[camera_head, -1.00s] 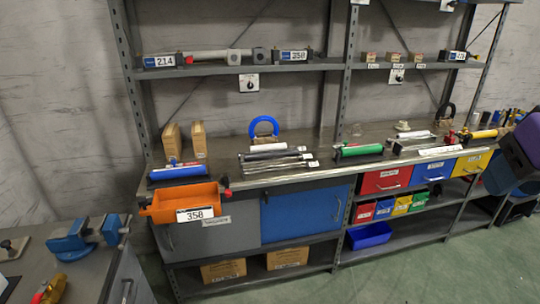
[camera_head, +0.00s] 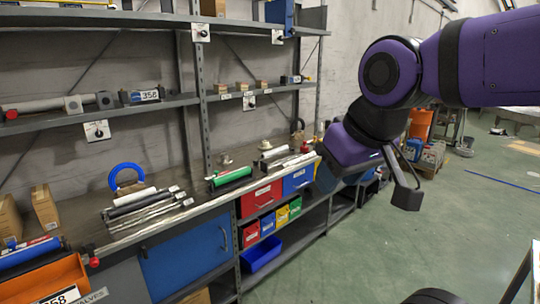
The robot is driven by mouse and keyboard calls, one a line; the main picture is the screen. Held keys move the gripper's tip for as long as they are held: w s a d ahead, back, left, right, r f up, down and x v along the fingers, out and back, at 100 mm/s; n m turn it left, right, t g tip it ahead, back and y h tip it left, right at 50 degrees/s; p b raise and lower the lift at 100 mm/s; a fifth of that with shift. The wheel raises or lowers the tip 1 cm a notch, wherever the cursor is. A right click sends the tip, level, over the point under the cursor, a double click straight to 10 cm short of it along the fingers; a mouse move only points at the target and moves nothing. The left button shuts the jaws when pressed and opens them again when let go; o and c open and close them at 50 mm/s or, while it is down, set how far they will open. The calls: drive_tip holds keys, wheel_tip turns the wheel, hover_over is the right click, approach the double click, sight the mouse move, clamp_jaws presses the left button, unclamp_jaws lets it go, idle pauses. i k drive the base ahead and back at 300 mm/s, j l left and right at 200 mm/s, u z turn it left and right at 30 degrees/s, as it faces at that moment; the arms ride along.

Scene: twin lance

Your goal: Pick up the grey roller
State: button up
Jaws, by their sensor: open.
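Several rollers and bars lie side by side on the workbench (camera_head: 205,196) in the head view. Among them are a white roller (camera_head: 134,196), a dark grey roller (camera_head: 130,205) behind thin silver bars (camera_head: 150,216). A long grey cylinder (camera_head: 42,105) also lies on the shelf above, at the left; I cannot tell for certain which is the task's grey roller. My gripper (camera_head: 402,186) is at the right, on the end of my purple arm, well apart from these rollers. One dark finger shows; the other is hidden or unclear. Nothing is seen in it.
A green roller (camera_head: 232,176) lies further right on the bench. A blue roller (camera_head: 28,252) and an orange bin (camera_head: 45,282) are at the left. A blue ring (camera_head: 126,176) stands behind the rollers. Shelf posts (camera_head: 202,100) rise at the back. Green floor (camera_head: 360,250) is open at right.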

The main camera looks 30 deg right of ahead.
sight(274, 151)
drive_tip(key=i+l, duration=0.1)
drive_tip(key=i, duration=0.35)
drive_tip(key=i+l+u, duration=0.1)
drive_tip(key=i, duration=0.35)
drive_tip(key=i+l, duration=0.3)
drive_tip(key=i+l+u, duration=0.15)
drive_tip(key=l, duration=0.3)
drive_tip(key=i+l, duration=0.35)
drive_tip(key=i+l+u, duration=0.1)
drive_tip(key=i+l, duration=0.15)
drive_tip(key=l, duration=0.25)
drive_tip(key=i+l, duration=0.1)
drive_tip(key=l, duration=0.4)
drive_tip(key=i+l+u, duration=0.1)
drive_tip(key=l, duration=0.45)
